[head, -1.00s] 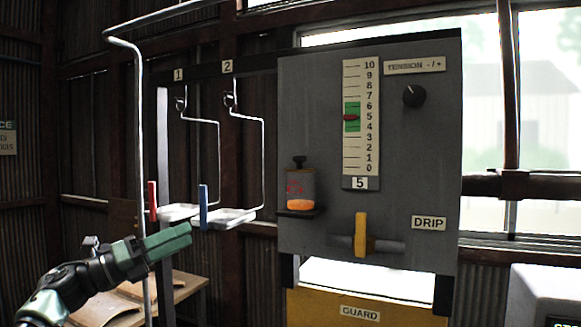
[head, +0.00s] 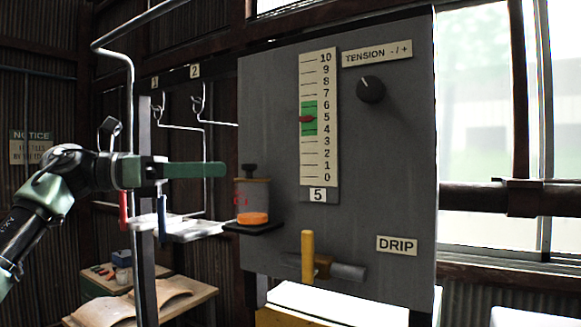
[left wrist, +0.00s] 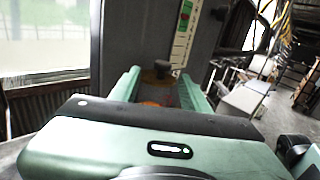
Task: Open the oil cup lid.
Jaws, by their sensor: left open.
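The oil cup (head: 254,202) is a clear jar with orange oil at the bottom, standing on a small dark shelf on the grey panel. Its dark lid with a knob (head: 250,172) sits on top. My left gripper (head: 224,169) is level with the lid, just left of it in the head view. In the left wrist view the open green fingers (left wrist: 164,88) point toward the cup, with the lid knob (left wrist: 162,68) between them in the picture. The gripper body hides most of the cup there. I cannot tell whether the fingers touch it. My right gripper is not in view.
The grey panel (head: 395,130) carries a tension scale (head: 318,120), a black knob (head: 371,90) and a yellow-handled drip valve (head: 308,257) below the cup. Wire hangers with a white tray (head: 185,228) hang left of the cup, close under my left arm.

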